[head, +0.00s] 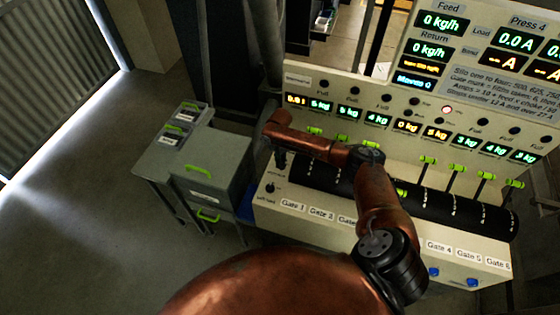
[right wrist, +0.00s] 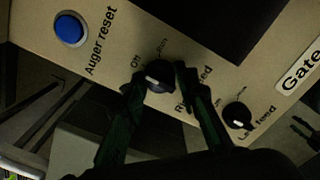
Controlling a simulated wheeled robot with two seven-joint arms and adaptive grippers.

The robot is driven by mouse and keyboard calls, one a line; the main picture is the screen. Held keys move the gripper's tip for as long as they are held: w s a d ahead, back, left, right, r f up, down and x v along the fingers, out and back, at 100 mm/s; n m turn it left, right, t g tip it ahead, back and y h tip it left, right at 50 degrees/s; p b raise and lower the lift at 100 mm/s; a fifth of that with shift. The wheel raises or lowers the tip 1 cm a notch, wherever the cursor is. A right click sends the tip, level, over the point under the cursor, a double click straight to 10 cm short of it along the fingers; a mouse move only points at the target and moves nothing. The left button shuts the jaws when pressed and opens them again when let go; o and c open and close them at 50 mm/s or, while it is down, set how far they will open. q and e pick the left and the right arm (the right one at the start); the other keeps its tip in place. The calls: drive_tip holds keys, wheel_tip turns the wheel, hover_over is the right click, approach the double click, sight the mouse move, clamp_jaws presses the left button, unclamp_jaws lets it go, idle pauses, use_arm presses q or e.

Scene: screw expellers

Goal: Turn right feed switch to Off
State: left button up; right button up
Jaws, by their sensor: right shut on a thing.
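The right feed switch is a round black knob (right wrist: 160,75) on the beige panel in the right wrist view. The word "Off" is at its upper left and "Run" above it; its label is partly covered by a finger. A white mark shows on the knob's lower left side; I cannot tell exactly where it points. My right gripper (right wrist: 158,90) has one finger on each side of the knob and is shut on it. In the head view my right gripper (head: 280,158) is at the panel's left end and hides this switch. My left gripper is out of view.
The left feed knob (right wrist: 237,117) is close to the right finger. A blue auger reset button (right wrist: 70,29) is at the upper left. In the head view, a grey box (head: 210,165) with green handles stands left of the panel. Open floor lies further left.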

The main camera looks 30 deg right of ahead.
drive_tip(key=shift+n, duration=0.3)
drive_tip(key=o, duration=1.1)
drive_tip(key=shift+o, duration=0.2)
drive_tip(key=shift+r, duration=0.1)
wheel_tip(320, 180, up, 12)
